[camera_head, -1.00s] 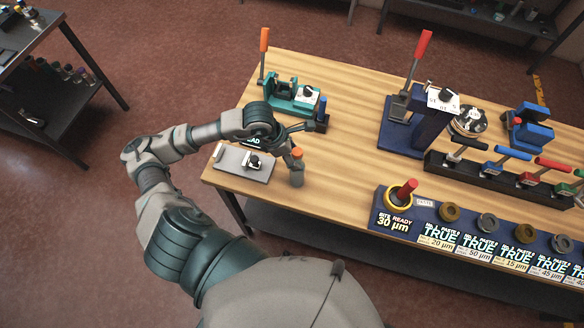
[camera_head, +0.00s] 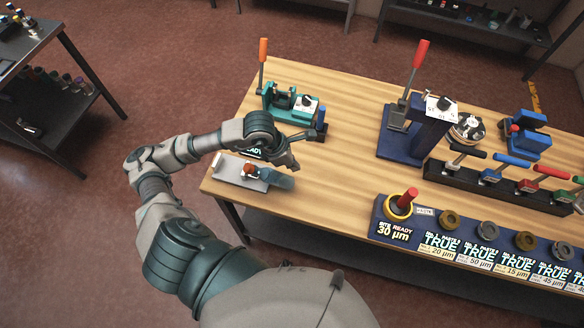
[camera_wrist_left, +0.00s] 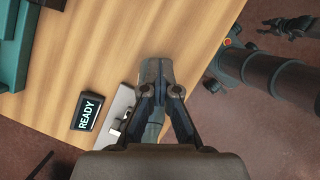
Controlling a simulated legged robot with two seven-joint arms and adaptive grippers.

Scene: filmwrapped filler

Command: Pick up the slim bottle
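The slim bottle has an orange cap and a grey-teal body (camera_head: 281,181). In the head view it lies tipped over at the table's front left, its cap to the left over the grey plate (camera_head: 226,170). My left gripper (camera_head: 291,157) is close above it. In the left wrist view the bottle's body (camera_wrist_left: 156,69) runs between or beneath the fingers of that gripper (camera_wrist_left: 164,91), and its cap is hidden. I cannot tell whether the fingers grip it. My right gripper (camera_wrist_left: 272,27) shows small at the upper right of the wrist view, with its fingers apart.
A teal clamp fixture (camera_head: 284,101) stands behind the bottle. The READY display (camera_wrist_left: 87,112) is beside the grey plate. A blue press (camera_head: 428,130) and a labelled blue rack (camera_head: 383,222) stand to the right. Bare wood (camera_head: 345,160) lies between.

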